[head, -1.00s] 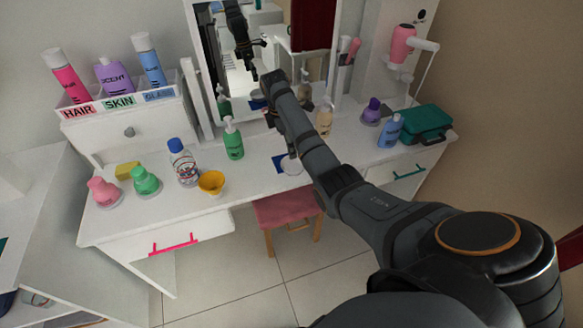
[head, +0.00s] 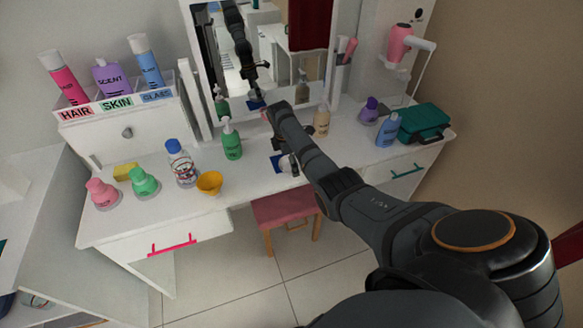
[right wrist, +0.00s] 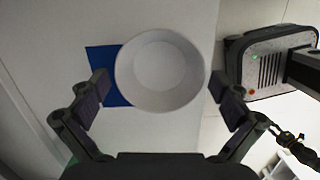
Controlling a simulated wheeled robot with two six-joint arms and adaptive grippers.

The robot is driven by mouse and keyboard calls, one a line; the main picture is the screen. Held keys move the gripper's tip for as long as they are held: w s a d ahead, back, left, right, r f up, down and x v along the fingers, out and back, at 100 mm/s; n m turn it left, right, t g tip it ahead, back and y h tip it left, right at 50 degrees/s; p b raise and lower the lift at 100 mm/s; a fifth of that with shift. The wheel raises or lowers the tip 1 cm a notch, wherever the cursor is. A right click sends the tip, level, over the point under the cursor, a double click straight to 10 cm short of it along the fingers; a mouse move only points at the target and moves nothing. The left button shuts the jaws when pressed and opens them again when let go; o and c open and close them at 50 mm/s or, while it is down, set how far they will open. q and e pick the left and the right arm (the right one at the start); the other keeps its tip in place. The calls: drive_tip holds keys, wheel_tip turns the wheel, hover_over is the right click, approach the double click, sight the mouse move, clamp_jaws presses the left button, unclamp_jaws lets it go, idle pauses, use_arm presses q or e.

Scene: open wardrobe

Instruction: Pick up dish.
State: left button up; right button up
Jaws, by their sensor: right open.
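The dish, a round white bowl (right wrist: 160,70), sits on the white table top in the right wrist view, overlapping a dark blue square (right wrist: 103,62). In the head view the dish (head: 285,163) is mostly hidden by my right arm and gripper. My right gripper (right wrist: 159,86) is open and empty, with one finger on each side of the dish. The fingers look apart from the rim; their exact height over it is hard to tell. My left gripper is not in view.
A green pump bottle (head: 231,140), a yellow cup (head: 209,183) and a clear bottle with a blue cap (head: 181,165) stand left of the dish. A beige bottle (head: 321,122) stands behind my arm. The mirror (head: 285,55) rises at the back. A pink stool (head: 285,208) is below.

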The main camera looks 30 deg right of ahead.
drive_tip(key=shift+f, duration=0.1)
drive_tip(key=shift+c, duration=0.4)
drive_tip(key=c, duration=0.9)
drive_tip(key=shift+o, duration=0.2)
drive_tip(key=shift+r, duration=0.45)
wheel_tip(320, 180, up, 3)
drive_tip(key=shift+s+f+p, duration=0.1)
drive_tip(key=shift+s+p, duration=0.05)
drive_tip(key=shift+p, duration=0.2)
drive_tip(key=s+a+r+p, duration=0.3)
drive_tip(key=s+r+p, duration=0.5)
drive_tip(key=s, duration=0.5)
drive_tip(key=shift+s+a+r+p, duration=0.2)
drive_tip(key=shift+r+p, duration=0.15)
drive_tip(key=shift+r, duration=0.35)
